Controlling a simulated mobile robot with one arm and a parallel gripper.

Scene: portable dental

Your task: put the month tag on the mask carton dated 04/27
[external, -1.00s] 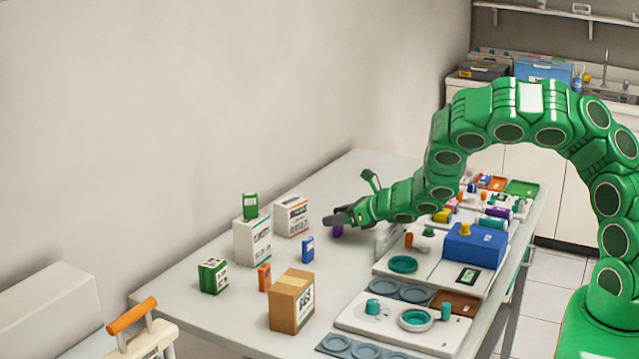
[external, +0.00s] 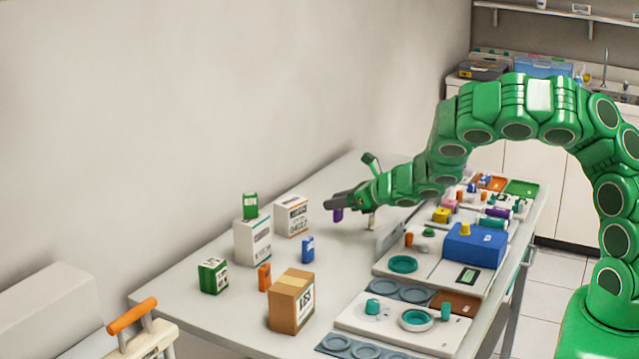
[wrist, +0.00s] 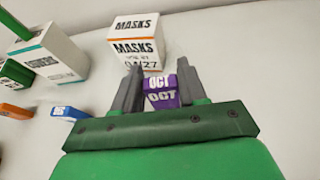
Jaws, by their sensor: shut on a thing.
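The mask carton (external: 291,217) is a white box on the table; in the wrist view its front (wrist: 135,48) reads MASKS and 04/27, partly covered below by my gripper. My gripper (external: 337,203) is shut on a small purple tag (external: 338,215) and holds it above the table, to the right of the carton. In the wrist view the tag (wrist: 161,90) reads OCT and sits between the fingers (wrist: 158,88), in front of the carton's lower right. The top of the mask carton is bare.
A white carton (external: 252,241) with a green tag (external: 250,206) on top stands left of the mask carton. A blue tag (external: 308,249), orange tag (external: 264,277), green box (external: 213,276) and brown carton (external: 292,302) stand nearer. Trays and a blue box (external: 474,246) fill the right side.

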